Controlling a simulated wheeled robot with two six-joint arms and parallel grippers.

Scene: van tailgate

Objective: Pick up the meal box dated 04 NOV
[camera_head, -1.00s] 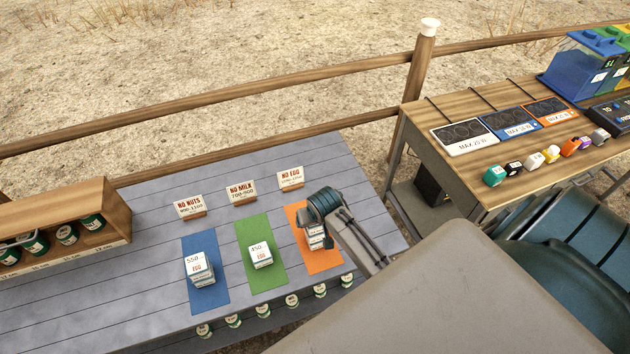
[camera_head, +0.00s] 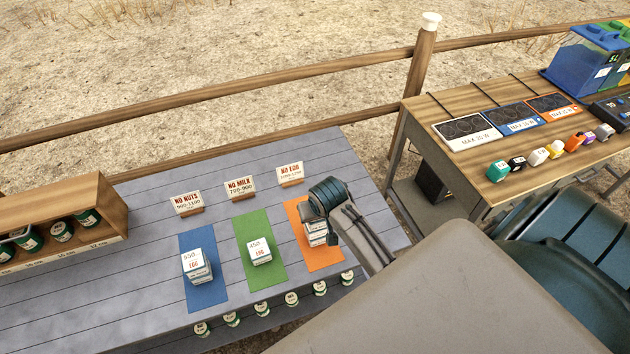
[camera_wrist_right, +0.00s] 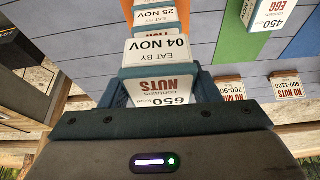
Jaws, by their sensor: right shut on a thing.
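The meal box dated 04 NOV (camera_wrist_right: 157,52) sits between the two fingers of my right gripper (camera_wrist_right: 163,78) in the right wrist view. Its end reads EAT BY 04 NOV and its top reads contains NUTS, 650. The gripper is shut on it. A box dated 25 NOV (camera_wrist_right: 155,16) shows just beyond it. In the head view my right gripper (camera_head: 326,200) is over the stack of boxes (camera_head: 316,233) on the orange mat (camera_head: 325,258) and partly hides it. Any gap between the held box and the stack is unclear. My left gripper is not in view.
White boxes stand on the blue mat (camera_head: 204,302) and the green mat (camera_head: 270,276). Small signs (camera_head: 240,187) stand behind the mats. A wooden rack of tins (camera_head: 100,205) is at the left. A second table (camera_head: 450,165) stands at the right.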

